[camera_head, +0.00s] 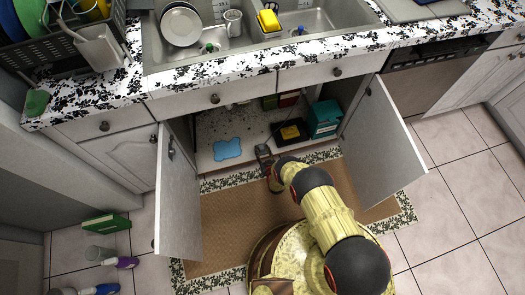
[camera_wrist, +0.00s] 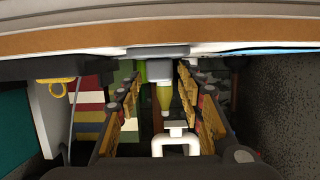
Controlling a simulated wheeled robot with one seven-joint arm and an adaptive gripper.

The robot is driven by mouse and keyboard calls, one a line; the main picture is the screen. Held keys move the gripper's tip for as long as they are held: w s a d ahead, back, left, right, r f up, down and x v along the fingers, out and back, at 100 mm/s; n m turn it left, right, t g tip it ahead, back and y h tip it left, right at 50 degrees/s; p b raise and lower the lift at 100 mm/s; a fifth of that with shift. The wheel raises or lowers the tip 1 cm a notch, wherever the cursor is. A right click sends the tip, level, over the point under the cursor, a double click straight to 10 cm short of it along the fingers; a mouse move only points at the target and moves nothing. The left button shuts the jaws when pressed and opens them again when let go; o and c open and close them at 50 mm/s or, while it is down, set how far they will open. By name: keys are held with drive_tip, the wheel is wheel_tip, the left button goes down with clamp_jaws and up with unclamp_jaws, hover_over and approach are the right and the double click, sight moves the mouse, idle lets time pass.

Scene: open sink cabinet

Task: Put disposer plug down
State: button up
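My gripper (camera_head: 264,156) is low at the front edge of the open cabinet, between the two doors. In the wrist view, which looks upside down, its two fingers (camera_wrist: 160,90) stand apart. A grey piece with an olive stem (camera_wrist: 165,97) shows in line between them, with gaps on both sides. I cannot tell whether it is the disposer plug or something behind the fingers. I cannot identify the plug for certain in either view.
The cabinet floor holds a blue cloth (camera_head: 227,149), a black tray with a yellow item (camera_head: 291,131) and a teal box (camera_head: 324,118). A white pipe (camera_wrist: 176,142) shows inside. Open doors (camera_head: 178,200) (camera_head: 383,140) flank my arm. A brown mat (camera_head: 225,220) covers the floor.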

drive_tip(key=shift+o, duration=0.3)
drive_tip(key=shift+r, duration=0.1)
drive_tip(key=p+v, duration=0.4)
drive_tip(key=v, duration=0.8)
drive_tip(key=shift+p, duration=0.35)
